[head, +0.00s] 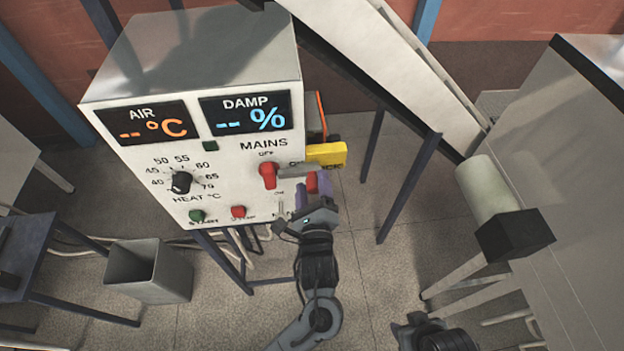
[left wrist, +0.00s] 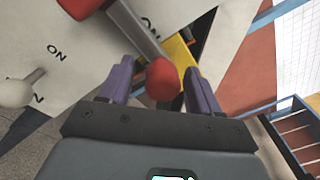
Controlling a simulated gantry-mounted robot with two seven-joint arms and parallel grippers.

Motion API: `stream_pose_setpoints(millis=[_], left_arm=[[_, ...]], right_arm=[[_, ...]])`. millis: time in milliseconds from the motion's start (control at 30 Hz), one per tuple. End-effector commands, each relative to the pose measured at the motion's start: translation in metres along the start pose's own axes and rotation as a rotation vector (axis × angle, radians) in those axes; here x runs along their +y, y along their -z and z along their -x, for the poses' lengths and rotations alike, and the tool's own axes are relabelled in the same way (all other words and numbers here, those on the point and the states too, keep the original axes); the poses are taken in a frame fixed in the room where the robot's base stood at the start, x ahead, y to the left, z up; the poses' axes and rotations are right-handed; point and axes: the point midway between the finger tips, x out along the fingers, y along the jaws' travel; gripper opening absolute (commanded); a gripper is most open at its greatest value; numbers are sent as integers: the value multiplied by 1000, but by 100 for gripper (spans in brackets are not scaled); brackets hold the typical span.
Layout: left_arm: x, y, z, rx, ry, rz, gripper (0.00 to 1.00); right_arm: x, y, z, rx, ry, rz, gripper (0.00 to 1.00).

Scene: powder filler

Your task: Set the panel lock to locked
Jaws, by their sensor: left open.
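The white control box (head: 150,165) faces me in the head view. Its MAINS switch has a red knob (head: 268,175) and a grey bar (head: 297,170) reaching right. A small toggle lever (head: 281,210) sits lower on the panel; its pale ball (left wrist: 15,92) shows in the left wrist view. No readable label tells which control is the panel lock. My left gripper (head: 313,188) is open at the panel's lower right edge. A red ball (left wrist: 162,80) on the bar's end appears between its purple fingers; contact is unclear. A dark part of my right arm (head: 435,335) shows at the bottom.
A yellow block (head: 327,154) juts out by the box's right side, close to my left fingers. The panel also has a heat dial (head: 181,182) and a red button (head: 238,212). A grey bin (head: 150,272) stands below left. Open floor lies right of my left arm.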

Motion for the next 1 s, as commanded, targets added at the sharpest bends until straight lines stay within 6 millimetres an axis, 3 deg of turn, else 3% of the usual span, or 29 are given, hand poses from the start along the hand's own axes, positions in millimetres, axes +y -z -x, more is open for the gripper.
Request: stream_pose_setpoints(millis=[300,500,1000], left_arm=[[1,1,56,1,1,3,63],[0,0,78,-1,1,1,63],[0,-1,85,-2,0,0,63]], right_arm=[[0,-3,-10,-1,0,0,43],[0,-4,-12,-1,-3,4,43],[2,-5,-12,-2,-7,8,43]])
